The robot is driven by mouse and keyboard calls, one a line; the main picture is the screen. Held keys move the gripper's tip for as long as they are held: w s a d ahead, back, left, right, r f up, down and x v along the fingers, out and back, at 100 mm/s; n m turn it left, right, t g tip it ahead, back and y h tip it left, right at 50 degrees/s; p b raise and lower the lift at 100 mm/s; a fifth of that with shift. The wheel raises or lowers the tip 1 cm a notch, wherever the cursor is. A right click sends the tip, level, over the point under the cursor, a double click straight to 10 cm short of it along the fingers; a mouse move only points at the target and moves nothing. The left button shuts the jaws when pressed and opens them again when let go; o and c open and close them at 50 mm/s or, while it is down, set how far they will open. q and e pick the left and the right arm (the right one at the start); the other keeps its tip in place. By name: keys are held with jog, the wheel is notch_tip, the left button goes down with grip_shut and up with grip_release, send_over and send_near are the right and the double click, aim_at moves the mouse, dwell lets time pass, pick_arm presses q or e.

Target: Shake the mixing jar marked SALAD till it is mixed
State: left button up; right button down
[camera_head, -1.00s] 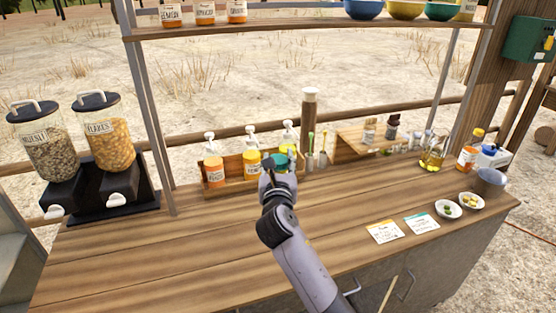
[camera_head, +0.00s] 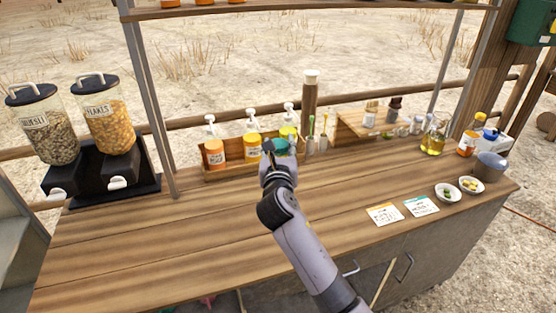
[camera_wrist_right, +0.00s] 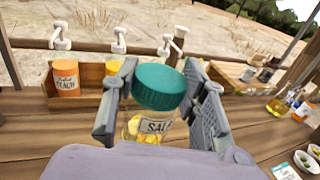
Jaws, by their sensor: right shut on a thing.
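The mixing jar (camera_wrist_right: 152,113) has a teal lid, a clear body with yellowish contents and a label of which "SAL" can be read. In the right wrist view it stands between the two fingers of my right gripper (camera_wrist_right: 160,105), which is shut on it. The jar looks roughly upright, slightly tilted. In the head view my right gripper (camera_head: 274,152) is over the back middle of the counter, and only the teal lid (camera_head: 282,146) shows past it. Whether the jar touches the counter cannot be told. My left gripper is not in view.
A wooden rack with pump bottles (camera_head: 214,154) stands close behind and left of the jar. Cereal dispensers (camera_head: 108,115) are at the left. An oil bottle (camera_head: 434,140), small white bowls (camera_head: 447,192) and cards (camera_head: 384,215) are at the right. The front left counter (camera_head: 130,250) is clear.

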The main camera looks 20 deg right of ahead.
jog(key=shift+t, duration=0.3)
notch_tip(320, 180, up, 8)
jog(key=shift+w+f, duration=0.1)
jog(key=shift+f, duration=0.1)
notch_tip(320, 180, down, 6)
jog(key=shift+f, duration=0.5)
jog(key=shift+r, duration=0.1)
